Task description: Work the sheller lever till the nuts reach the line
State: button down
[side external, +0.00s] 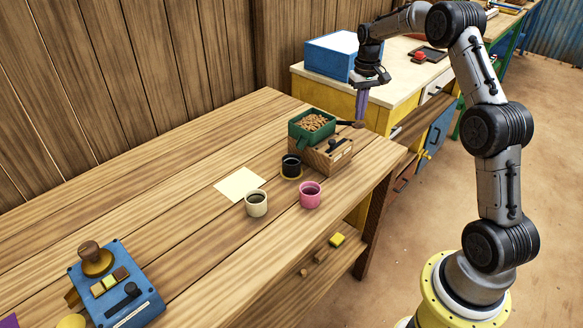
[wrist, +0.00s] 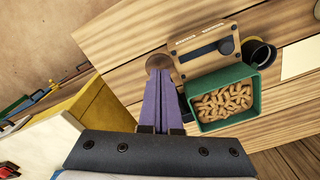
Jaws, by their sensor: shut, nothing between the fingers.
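The sheller is a wooden box (side external: 335,158) with a green hopper (side external: 299,130) full of nuts (side external: 313,122). Its lever sticks out to the right and ends in a dark brown round knob (side external: 359,125). The knob also shows in the wrist view (wrist: 158,62). My gripper (side external: 361,118) has purple fingers, shut and empty, pointing down at the knob; I cannot tell if they touch it. In the wrist view the fingertips (wrist: 158,80) overlap the knob's edge. A black cup (side external: 291,166) stands on a yellow disc beside the sheller. No line can be made out.
A cream cup (side external: 256,204), a pink cup (side external: 310,195) and a pale sheet (side external: 240,184) are in front of the sheller. A blue device (side external: 115,285) is at the near left. A cabinet with a blue box (side external: 331,56) stands behind my gripper. The table's middle left is clear.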

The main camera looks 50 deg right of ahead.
aim_at(360, 124)
jog(key=shift+f, duration=0.2)
jog(key=shift+f, duration=0.75)
jog(key=shift+s+f, duration=0.2)
jog(key=shift+f, duration=1.05)
jog(key=shift+s+f, duration=0.15)
jog(key=shift+f, duration=1.05)
jog(key=shift+r, duration=0.1)
jog(key=shift+w+r, duration=0.15)
jog(key=shift+r, duration=1.5)
jog(key=shift+w+r, duration=0.15)
jog(key=shift+r, duration=1.5)
